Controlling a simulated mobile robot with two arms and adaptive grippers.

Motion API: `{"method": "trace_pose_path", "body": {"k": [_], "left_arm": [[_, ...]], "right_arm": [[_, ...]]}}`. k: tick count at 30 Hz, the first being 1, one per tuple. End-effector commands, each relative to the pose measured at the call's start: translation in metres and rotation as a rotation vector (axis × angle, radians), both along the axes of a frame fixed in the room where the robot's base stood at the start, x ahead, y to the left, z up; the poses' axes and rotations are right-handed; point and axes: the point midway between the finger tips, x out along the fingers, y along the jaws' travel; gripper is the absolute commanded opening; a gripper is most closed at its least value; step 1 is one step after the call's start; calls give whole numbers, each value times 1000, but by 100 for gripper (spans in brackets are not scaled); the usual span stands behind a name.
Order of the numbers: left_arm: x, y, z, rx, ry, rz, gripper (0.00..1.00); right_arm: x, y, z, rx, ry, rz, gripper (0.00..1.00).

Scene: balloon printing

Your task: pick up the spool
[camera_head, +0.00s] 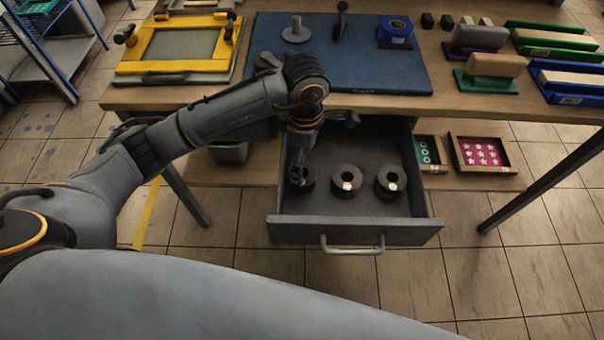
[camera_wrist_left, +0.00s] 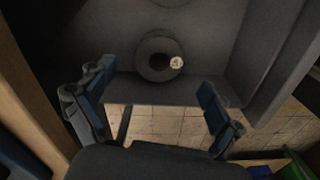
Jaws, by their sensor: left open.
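Three dark spools stand in a row in the open grey drawer (camera_head: 335,231): a left one (camera_head: 301,184), a middle one (camera_head: 345,187) and a right one (camera_head: 390,189). Each of the middle and right spools shows a small pale label. My left gripper (camera_head: 301,172) reaches down over the left spool and partly hides it. In the left wrist view a spool (camera_wrist_left: 150,71) lies between and just beyond the fingers of this gripper (camera_wrist_left: 155,78), which are spread apart and hold nothing. My right gripper is not in view.
Small boxes (camera_head: 483,154) sit right of the drawer. The drawer walls stand close around the spools.

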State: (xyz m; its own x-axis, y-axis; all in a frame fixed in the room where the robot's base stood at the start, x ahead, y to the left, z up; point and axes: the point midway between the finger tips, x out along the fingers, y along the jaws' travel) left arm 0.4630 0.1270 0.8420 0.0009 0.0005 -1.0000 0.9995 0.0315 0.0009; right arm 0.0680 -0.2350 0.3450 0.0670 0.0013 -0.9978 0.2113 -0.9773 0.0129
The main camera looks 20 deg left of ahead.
Motion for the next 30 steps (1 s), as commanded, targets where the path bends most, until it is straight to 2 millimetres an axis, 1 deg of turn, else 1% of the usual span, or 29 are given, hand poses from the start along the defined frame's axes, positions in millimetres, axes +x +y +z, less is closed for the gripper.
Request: {"method": "trace_pose_path", "body": {"k": [1,5,8,12,15,18,25,26,27,29,30], "left_arm": [[-1,0,-7,-1,3,0,92],[0,0,-15,0,0,0,92],[-2,0,-23,-1,4,0,92],[-4,1,-43,-1,6,0,92],[-3,1,-58,-1,4,1,92],[-2,2,-66,-1,0,1,92],[-2,2,-68,-1,-1,0,92],[-2,2,-68,-1,-1,0,88],[-2,2,-68,-1,-1,0,80],[-2,2,-68,-1,-1,0,68],[-2,2,-67,-1,-1,0,59]], "right_arm": [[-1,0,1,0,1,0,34],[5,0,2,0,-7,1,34],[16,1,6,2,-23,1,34],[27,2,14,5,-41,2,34],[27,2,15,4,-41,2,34],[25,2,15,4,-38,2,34],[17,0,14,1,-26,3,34],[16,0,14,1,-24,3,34],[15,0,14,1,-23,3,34],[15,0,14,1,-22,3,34],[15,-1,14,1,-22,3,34]]}}
